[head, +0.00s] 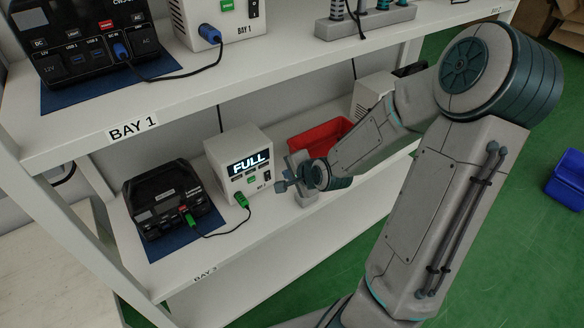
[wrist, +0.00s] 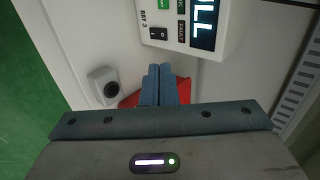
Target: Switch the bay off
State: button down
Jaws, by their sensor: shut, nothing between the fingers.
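The white charger box (head: 240,152) stands on the lower shelf, its display reading FULL. Its black rocker switch (head: 267,176) is on the right of its front, beside a green patch. In the wrist view the rocker switch (wrist: 158,34) shows near the BAY 3 lettering; I cannot tell which side is pressed. My gripper (head: 284,186) is shut and empty, just right of the charger's front. In the wrist view its fingertips (wrist: 160,70) point toward the switch and look apart from it. A green plug (head: 241,199) sits low at the charger's front, its cable running to a black power pack (head: 167,199).
The power pack is on a blue mat (head: 155,246). A red bin (head: 311,135) stands behind my gripper. A grey block with a round dark knob (wrist: 108,87) shows in the wrist view. The upper shelf (head: 180,100) with BAY 1 hangs above.

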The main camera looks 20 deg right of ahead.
jog(key=shift+p+v, duration=0.4)
jog(key=shift+v, duration=0.65)
jog(key=shift+w+r, duration=0.15)
jog(key=s+a+r+n+g+h, duration=0.1)
jog(key=s+a+r+n+g, duration=0.1)
jog(key=s+r+n, duration=0.5)
jog(key=s+a+r+n+g+h, duration=0.1)
jog(key=s+a+r+n+g, duration=0.1)
jog(key=s+r+n+g, duration=0.2)
jog(key=s+r+n, duration=0.3)
jog(key=s, duration=0.5)
jog(key=shift+s+a+n+h, duration=0.2)
jog(key=shift+s+n+h, duration=0.1)
jog(key=shift+s+n, duration=0.1)
jog(key=shift+f, duration=0.1)
